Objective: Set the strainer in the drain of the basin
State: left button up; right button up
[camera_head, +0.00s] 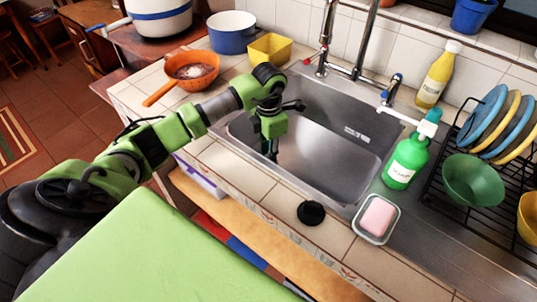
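A small black round piece (311,213), which looks like the strainer, lies on the tiled front edge of the counter, just in front of the basin. The steel basin (325,158) is set into the counter and looks empty. Its drain cannot be made out; my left arm covers part of the basin's left side. My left gripper (273,154) points down over the left part of the basin, to the left of and behind the black piece, apart from it. Its fingers are small and dark, and their opening cannot be made out. My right gripper is not in view.
A tall faucet (355,55) stands behind the basin. A soap dish (376,230) with pink soap and a green bottle (406,160) stand to its right, beside a black dish rack (440,205). An orange pan (182,72) and a yellow container (270,49) sit at the back left.

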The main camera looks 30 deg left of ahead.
pick_arm(q)
notch_tip(320, 180, up, 11)
jog(key=b, duration=0.1)
jog(key=shift+f, duration=0.1)
dwell(0.5)
